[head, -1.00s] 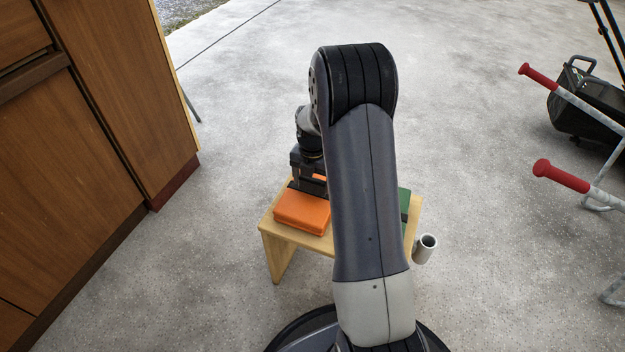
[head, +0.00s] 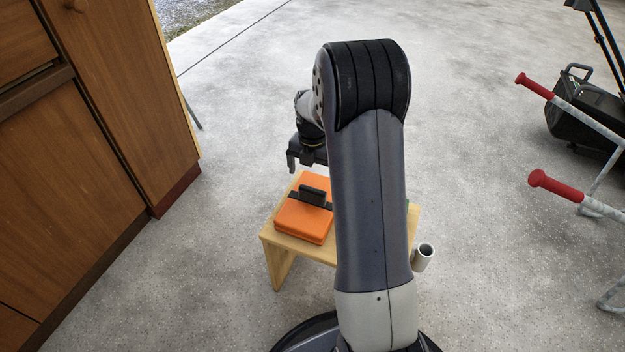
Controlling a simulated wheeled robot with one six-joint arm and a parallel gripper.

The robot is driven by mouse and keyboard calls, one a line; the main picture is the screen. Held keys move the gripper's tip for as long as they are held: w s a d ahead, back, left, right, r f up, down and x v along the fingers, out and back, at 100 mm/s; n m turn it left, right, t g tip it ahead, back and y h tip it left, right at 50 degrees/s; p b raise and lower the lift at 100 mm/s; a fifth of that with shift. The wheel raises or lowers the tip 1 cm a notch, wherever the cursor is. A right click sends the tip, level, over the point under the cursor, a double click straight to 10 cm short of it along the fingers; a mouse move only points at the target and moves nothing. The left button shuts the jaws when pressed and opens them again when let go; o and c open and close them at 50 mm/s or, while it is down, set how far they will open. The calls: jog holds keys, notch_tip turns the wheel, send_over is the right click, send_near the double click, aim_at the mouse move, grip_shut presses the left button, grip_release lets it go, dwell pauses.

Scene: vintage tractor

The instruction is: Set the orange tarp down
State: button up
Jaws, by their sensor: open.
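The orange tarp (head: 302,222) is a folded, flat block with a dark strap and a black raised handle on top. It rests on the left part of a small light wooden stool (head: 274,262). My gripper (head: 302,163) is open and empty, above and just behind the tarp, apart from it. One dark finger shows at its left; my arm hides part of the gripper's right side and the middle of the stool.
A wooden cabinet (head: 100,130) stands at the left. A grey-white tube (head: 424,255) sits at the stool's right side. Red-handled metal bars (head: 560,186) and a black bin-like box (head: 580,110) are at the right. The concrete floor behind the stool is clear.

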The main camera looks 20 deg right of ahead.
jog(key=shift+r+p, duration=0.5)
jog(key=shift+r, duration=1.75)
